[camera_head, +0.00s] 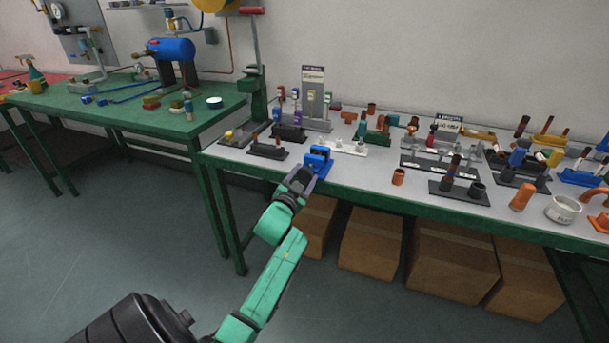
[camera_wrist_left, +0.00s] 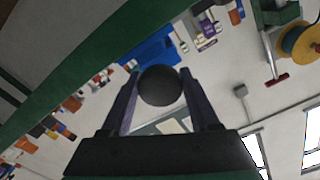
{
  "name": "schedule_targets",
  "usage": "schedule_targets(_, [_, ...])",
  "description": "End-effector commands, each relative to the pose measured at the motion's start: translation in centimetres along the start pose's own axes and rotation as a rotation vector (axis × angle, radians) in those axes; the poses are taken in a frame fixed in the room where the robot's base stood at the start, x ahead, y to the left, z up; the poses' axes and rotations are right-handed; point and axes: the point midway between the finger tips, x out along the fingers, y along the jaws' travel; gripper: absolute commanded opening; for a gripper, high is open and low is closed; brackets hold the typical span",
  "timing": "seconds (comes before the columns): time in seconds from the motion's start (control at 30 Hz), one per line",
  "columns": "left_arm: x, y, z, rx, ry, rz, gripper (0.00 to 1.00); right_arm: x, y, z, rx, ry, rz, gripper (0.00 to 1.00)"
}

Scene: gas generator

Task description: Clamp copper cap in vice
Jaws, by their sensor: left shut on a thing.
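The blue vice (camera_head: 318,159) stands at the front left edge of the grey-topped table, and part of it shows in the left wrist view (camera_wrist_left: 150,52). My left gripper (camera_head: 302,174) is at the vice's near side. In the left wrist view its fingers (camera_wrist_left: 160,100) are on both sides of a dark round knob (camera_wrist_left: 159,86), shut on it. The knob appears to be the vice's handle. A copper cup-shaped piece (camera_head: 398,177) stands on the table to the right; I cannot tell whether it is the cap. The inside of the vice jaws is not clear.
Black racks with fittings (camera_head: 460,190), a white ring-shaped bowl (camera_head: 562,209) and an orange cylinder (camera_head: 521,196) stand further right. Cardboard boxes (camera_head: 455,262) sit under the table. A green bench (camera_head: 130,112) stands at the left. The floor in front is clear.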

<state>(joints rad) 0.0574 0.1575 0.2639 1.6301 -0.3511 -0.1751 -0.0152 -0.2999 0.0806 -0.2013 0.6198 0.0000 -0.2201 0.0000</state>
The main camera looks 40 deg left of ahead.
Motion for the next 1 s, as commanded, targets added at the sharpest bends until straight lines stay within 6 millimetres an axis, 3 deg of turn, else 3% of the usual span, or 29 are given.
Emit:
schedule_targets(0.4, [0.0, -0.03, 0.07, 0.274, -0.001, 0.001, 0.06, -0.01, 0.03, -0.02, 0.001, 0.0, 0.0, 0.5])
schedule_targets(1.0, [0.0, -0.04, 0.04, 0.342, -0.001, 0.001, 0.06, 0.01, 0.03, -0.02, 0.002, 0.001, 0.0, 0.5])
